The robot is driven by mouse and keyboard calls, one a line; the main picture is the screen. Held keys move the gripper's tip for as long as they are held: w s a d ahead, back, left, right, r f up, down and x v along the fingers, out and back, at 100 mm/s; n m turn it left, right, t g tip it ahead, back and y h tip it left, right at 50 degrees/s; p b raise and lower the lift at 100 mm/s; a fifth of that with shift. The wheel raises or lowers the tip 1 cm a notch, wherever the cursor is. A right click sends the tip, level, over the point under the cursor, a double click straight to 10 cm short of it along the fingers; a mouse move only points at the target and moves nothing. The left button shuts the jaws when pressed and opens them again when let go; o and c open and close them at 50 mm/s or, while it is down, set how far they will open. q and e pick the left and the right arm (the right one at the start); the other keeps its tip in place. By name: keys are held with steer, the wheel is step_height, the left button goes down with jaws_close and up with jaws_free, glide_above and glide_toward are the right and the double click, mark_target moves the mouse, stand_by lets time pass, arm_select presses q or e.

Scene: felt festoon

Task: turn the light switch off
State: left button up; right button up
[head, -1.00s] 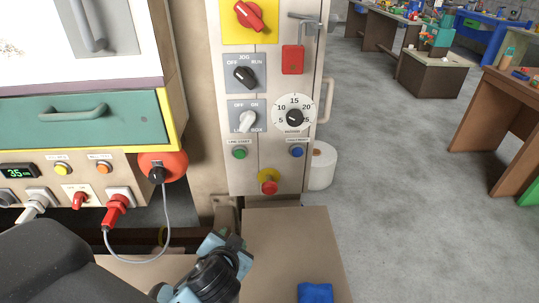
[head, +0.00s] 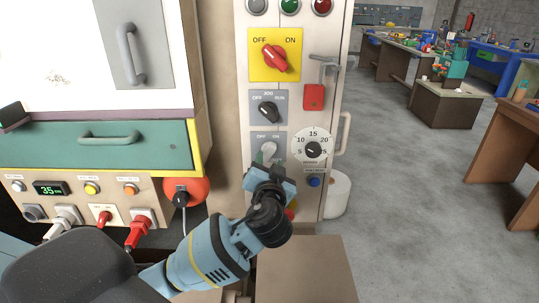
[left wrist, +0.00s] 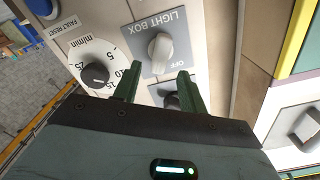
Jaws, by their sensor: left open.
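The light box switch is a white rotary knob (head: 269,149) on a grey plate marked OFF and ON, on the beige control panel. Its upper end appears to lean right, towards ON. In the left wrist view the knob (left wrist: 160,50) shows upside down beside the LIGHT BOX label. My left gripper (head: 268,168) is just below the knob in the head view and partly covers the plate. In the left wrist view its two green fingers (left wrist: 157,84) are apart and empty. I see no contact with the knob. My right gripper is not in view.
A black jog knob (head: 268,110) and a red OFF/ON knob (head: 275,57) sit above the switch. A teal drawer (head: 100,149) with a handle is at the left.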

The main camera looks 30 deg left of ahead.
mark_target(270, 153)
arm_select(q)
steer(key=shift+x, duration=2.2)
jaws_close()
